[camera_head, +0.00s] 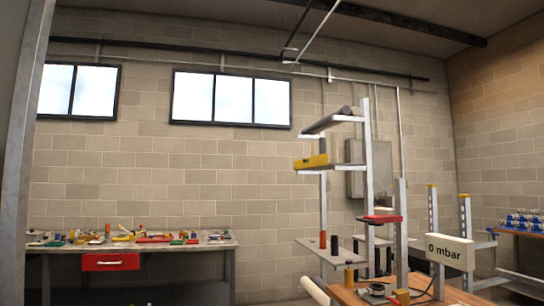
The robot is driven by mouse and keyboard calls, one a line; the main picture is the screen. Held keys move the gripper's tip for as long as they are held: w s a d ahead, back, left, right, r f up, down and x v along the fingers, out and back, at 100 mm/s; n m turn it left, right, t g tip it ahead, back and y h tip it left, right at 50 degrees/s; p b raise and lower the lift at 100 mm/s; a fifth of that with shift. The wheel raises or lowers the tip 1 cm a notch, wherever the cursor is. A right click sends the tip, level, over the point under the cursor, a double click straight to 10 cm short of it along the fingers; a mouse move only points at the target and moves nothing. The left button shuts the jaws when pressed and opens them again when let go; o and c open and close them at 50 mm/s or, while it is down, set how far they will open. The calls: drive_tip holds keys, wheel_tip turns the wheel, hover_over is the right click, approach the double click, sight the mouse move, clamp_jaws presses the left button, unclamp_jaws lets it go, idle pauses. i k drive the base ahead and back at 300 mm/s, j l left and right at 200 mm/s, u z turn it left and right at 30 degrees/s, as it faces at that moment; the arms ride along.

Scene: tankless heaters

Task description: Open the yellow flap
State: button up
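I cannot make out for sure which thing is the yellow flap. A yellow piece (310,161) with a dark patch lies at the front of a grey shelf on a tall metal rack (368,160), right of the middle. Posts farther right have small yellow caps (432,187). My gripper is not in view, so its distance to any of these does not show.
A wooden table (455,297) fills the lower right, with a "0 mbar" display box (450,252) above it. A cluttered workbench (130,247) with a red drawer (110,262) stands at left. A grey post (24,150) blocks the left edge.

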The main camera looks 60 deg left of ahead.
sight(322, 159)
drive_tip(key=u, duration=1.65)
